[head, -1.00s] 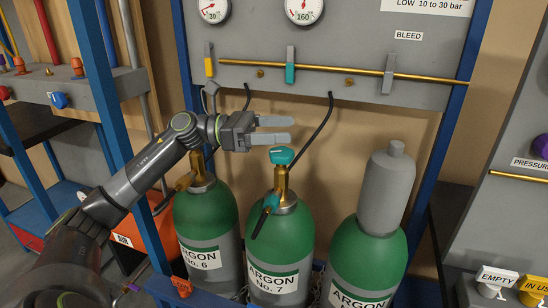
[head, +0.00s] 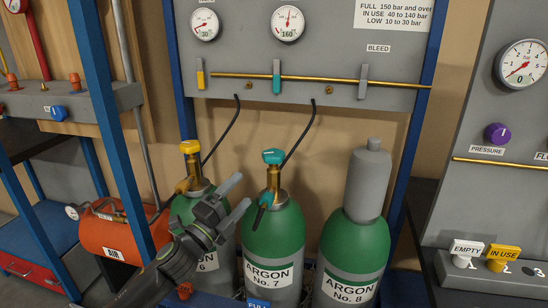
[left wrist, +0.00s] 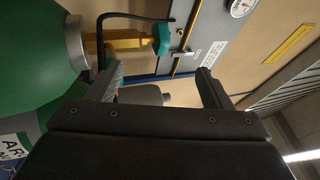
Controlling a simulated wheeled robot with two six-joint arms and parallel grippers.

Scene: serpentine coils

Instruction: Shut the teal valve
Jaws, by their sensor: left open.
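A teal valve knob (head: 273,156) tops the brass stem (head: 273,178) of the green ARGON No. 7 cylinder (head: 272,232). In the left wrist view the teal knob (left wrist: 162,38) shows beyond the fingers, toward the top. A teal-and-black handle (head: 265,199) sits lower on that stem. My left gripper (head: 235,199) is open and empty, below and left of the knob, in front of the cylinders and apart from the knob. My right gripper is not in view.
The No. 6 cylinder (head: 188,208) with a yellow knob (head: 190,147) stands left, partly behind my arm. The capped No. 8 cylinder (head: 355,245) stands right. Black hoses (head: 301,137) hang behind. A blue post (head: 112,125) rises at left. An orange AIR tank (head: 112,232) lies behind it.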

